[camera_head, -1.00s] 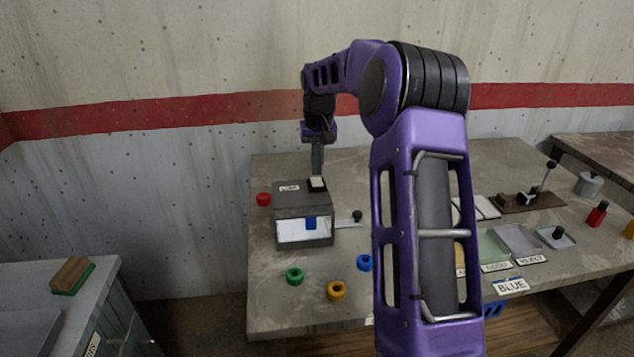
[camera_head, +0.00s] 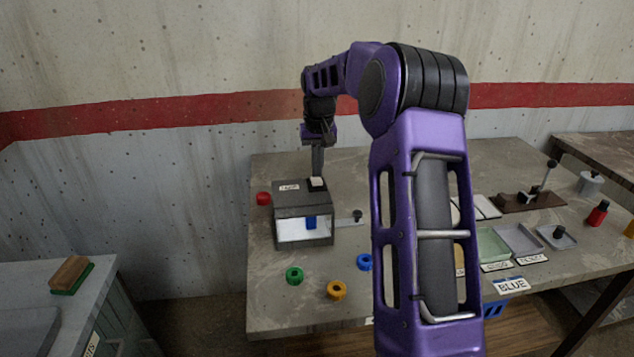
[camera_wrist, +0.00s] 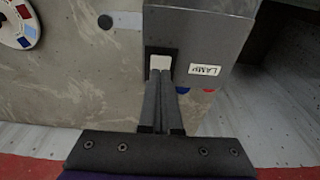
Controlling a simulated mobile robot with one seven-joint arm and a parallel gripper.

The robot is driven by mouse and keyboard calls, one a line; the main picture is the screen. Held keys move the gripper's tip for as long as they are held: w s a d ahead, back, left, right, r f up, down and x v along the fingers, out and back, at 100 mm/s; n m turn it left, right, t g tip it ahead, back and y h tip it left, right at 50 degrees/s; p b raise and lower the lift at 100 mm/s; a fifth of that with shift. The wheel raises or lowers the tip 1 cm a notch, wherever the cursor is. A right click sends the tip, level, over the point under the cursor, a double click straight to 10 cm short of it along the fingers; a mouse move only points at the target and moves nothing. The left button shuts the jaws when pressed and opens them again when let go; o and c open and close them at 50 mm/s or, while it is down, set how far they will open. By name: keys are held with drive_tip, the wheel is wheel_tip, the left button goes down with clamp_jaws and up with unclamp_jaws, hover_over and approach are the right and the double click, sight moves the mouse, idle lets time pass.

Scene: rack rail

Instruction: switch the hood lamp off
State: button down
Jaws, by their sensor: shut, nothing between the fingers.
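The hood (camera_head: 289,212) is a dark grey box with a lit white interior at its open front, standing on the table. A blue piece (camera_head: 311,222) sits inside it. On its top are a label, which reads LAMP in the wrist view (camera_wrist: 205,70), and a white rocker switch (camera_head: 317,183) in a dark frame. My gripper (camera_head: 317,174) points down at the switch with its fingers shut and empty. In the wrist view the fingertips (camera_wrist: 162,76) are at the edge of the white switch (camera_wrist: 160,62) and hide part of it. I cannot tell whether they press on it.
A dark knob on a plate (camera_head: 356,216) sticks out at the hood's right. Trays (camera_head: 518,238) stand further right.

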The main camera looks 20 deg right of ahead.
sight(317, 181)
drive_tip(key=shift+f+b, duration=0.4)
drive_tip(key=shift+f, duration=0.5)
drive_tip(key=shift+r, duration=0.1)
drive_tip(key=shift+r+p, duration=1.9)
drive_tip(key=shift+r, duration=1.55)
